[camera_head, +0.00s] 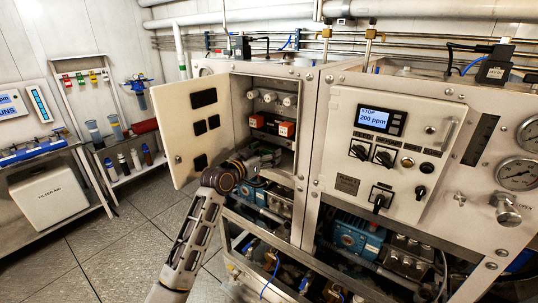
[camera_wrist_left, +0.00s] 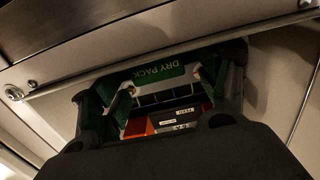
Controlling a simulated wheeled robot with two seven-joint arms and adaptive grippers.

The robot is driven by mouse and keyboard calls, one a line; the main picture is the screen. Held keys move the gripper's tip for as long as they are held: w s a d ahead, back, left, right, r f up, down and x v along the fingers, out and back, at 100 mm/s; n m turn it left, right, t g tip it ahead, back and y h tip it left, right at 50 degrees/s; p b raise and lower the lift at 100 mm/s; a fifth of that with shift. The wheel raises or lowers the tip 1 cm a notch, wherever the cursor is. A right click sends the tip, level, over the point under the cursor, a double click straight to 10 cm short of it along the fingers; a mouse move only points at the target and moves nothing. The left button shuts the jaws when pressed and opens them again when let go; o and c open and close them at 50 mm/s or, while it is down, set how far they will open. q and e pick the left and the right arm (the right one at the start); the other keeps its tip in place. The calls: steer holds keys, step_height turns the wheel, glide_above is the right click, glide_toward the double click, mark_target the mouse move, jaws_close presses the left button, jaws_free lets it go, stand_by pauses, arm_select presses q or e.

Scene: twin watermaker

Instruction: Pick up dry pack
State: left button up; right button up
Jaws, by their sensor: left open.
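The dry pack (camera_wrist_left: 160,73), a pale pack with a green label reading DRY PACK, shows in the left wrist view ahead of my left gripper (camera_wrist_left: 166,90). Its label spans the gap between the two open fingers. I cannot tell whether the fingers touch it. In the head view my left gripper (camera_head: 268,157) reaches into the lower part of the open cabinet (camera_head: 262,82). I cannot make out the dry pack there; the gripper may hide it. My right gripper is not in view.
The cabinet door (camera_head: 186,145) stands open left of my arm. Orange-and-black units (camera_head: 286,128) sit inside above the gripper. A control panel (camera_head: 385,150) reading 200 ppm is to the right. Pumps (camera_head: 357,234) fill the lower frame. The floor (camera_head: 120,250) at left is clear.

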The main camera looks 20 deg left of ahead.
arm_select(q)
steer(key=shift+w+d, duration=0.15)
steer(key=shift+w, duration=0.2)
steer(key=c, duration=1.1)
